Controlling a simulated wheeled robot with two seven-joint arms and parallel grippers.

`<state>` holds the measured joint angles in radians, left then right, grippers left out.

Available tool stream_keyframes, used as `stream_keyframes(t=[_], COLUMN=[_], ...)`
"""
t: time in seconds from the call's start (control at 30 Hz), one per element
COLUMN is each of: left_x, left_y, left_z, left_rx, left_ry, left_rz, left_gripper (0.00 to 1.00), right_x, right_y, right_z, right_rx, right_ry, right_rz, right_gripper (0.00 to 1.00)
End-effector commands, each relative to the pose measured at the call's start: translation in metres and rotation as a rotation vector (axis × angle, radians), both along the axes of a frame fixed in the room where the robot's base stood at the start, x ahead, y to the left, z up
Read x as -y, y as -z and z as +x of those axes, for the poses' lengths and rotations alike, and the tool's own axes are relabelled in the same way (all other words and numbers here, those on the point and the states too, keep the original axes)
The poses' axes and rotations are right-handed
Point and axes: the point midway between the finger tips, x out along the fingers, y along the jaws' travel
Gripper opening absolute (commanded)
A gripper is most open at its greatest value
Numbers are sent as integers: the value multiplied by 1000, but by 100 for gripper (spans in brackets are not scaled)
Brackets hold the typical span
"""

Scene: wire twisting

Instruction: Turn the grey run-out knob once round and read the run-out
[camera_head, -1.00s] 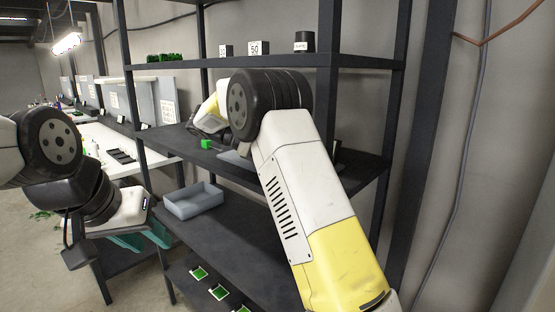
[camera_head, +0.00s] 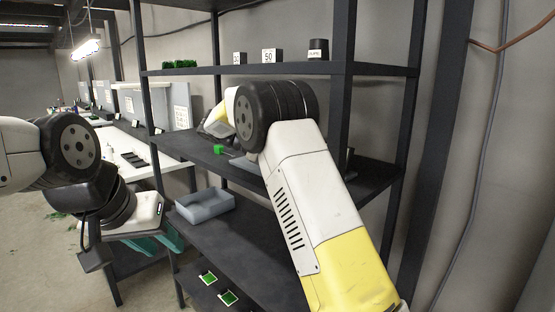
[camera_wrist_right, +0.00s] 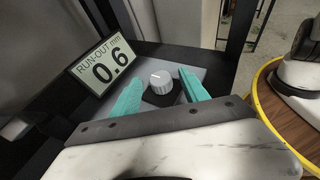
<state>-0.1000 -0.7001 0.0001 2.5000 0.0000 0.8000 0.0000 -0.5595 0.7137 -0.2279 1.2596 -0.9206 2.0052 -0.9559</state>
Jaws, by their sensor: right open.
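The grey run-out knob (camera_wrist_right: 161,82) stands on a dark square base on a grey plate in the right wrist view. A white line marks its top, pointing to the upper left. The run-out display (camera_wrist_right: 102,67) beside it reads 0.6 mm. My right gripper (camera_wrist_right: 160,77) is open, with one teal finger on each side of the knob and visible gaps between. In the head view my right arm hides the knob and display. My left gripper (camera_head: 170,246) hangs at the lower left, its teal fingers apart and empty.
A black shelf unit (camera_head: 285,69) stands ahead, with white number blocks (camera_head: 268,56) on its upper shelf. A small green cube (camera_head: 218,149) lies on the middle shelf. A grey bin (camera_head: 205,205) and green-topped pieces (camera_head: 229,298) sit lower. A white workbench (camera_head: 150,160) is left.

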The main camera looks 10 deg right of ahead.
Motion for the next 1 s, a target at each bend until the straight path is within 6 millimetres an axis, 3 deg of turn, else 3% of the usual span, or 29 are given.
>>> stream_keyframes(t=[0.3, 0.63, 1.0], left_x=[0, 0, 0], left_y=[0, 0, 0], left_z=[0, 0, 0], left_rx=[0, 0, 0], left_ry=[0, 0, 0], left_rz=[0, 0, 0], left_gripper=[36, 36, 36], right_x=[-41, -59, -61], right_y=[-17, -24, -26], right_z=[12, 17, 18], right_rx=[7, 2, 2], right_ry=[-6, -2, -3], right_rz=[-5, -3, -1], right_gripper=[53, 53, 53])
